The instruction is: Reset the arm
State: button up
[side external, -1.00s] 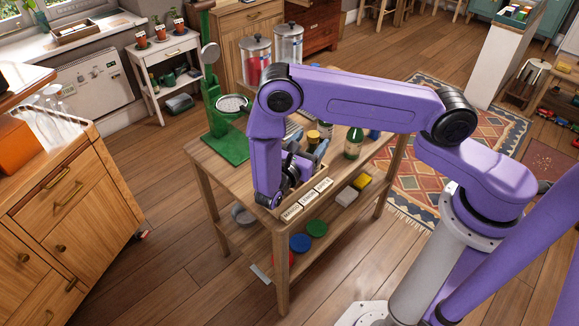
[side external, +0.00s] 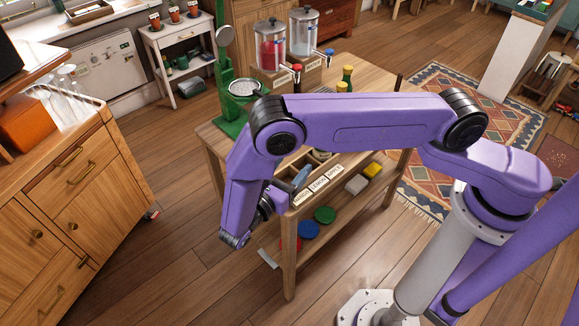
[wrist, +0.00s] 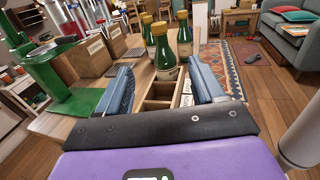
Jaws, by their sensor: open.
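My gripper (wrist: 158,68) is open and empty in the wrist view, with its two blue-grey fingers spread wide apart. In the side view one finger (side external: 301,177) shows near the front of the wooden table (side external: 290,228). My purple arm hides much of the tabletop there. A wooden compartment tray (wrist: 160,103) with labels on its front lies beyond and between the fingers in the wrist view. A green bottle (wrist: 164,55) with a gold cap stands just past the tray, with another, the yellow-labelled bottle (wrist: 185,44), beside it. Neither bottle is held.
A green stand (wrist: 48,80) is at the left of the tabletop. A red drink dispenser (side external: 272,45) and a clear dispenser (side external: 303,32) stand at the back. Coloured lids (side external: 325,214) and a yellow block (side external: 373,170) are on the lower shelf. A wooden cabinet (side external: 75,185) is at the left.

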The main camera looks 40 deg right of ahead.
jog(key=shift+r, duration=0.1)
jog(key=s+d+r+m+g+y, duration=0.45)
jog(key=s+r+y, duration=0.3)
jog(key=r, duration=0.35)
jog(key=s+d+r+m+y, duration=0.2)
jog(key=s+d+r+y, duration=0.1)
jog(key=s+y, duration=0.2)
jog(key=s+d+r+m+y, duration=0.2)
jog(key=s+d+r+y, duration=0.1)
jog(key=s, duration=0.5)
jog(key=shift+s+d+y, duration=0.35)
jog(key=shift+d+y, duration=0.4)
jog(key=shift+y, duration=0.4)
